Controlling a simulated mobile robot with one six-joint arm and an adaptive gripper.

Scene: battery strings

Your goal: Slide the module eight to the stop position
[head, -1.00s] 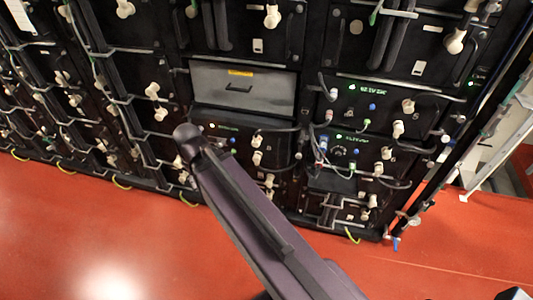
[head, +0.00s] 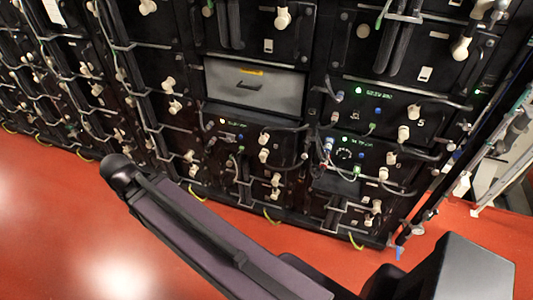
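Black battery modules fill a tall rack. One slot has a plain grey front (head: 232,91) with a dark handle and a yellow label, set among the black modules. I cannot read a number eight on any module, so I cannot tell which one is module eight. A module with green display text and a "5" (head: 420,124) sits to the right of the grey front. No stop position can be made out. My arm crosses the lower middle of the view, in front of the rack. My gripper does not show.
Light-coloured connectors and cables (head: 272,133) stick out from the module fronts. Yellow-green loops (head: 272,217) hang at the rack's foot. The red floor (head: 60,220) is clear at the left. A pale frame (head: 500,165) stands at the right edge.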

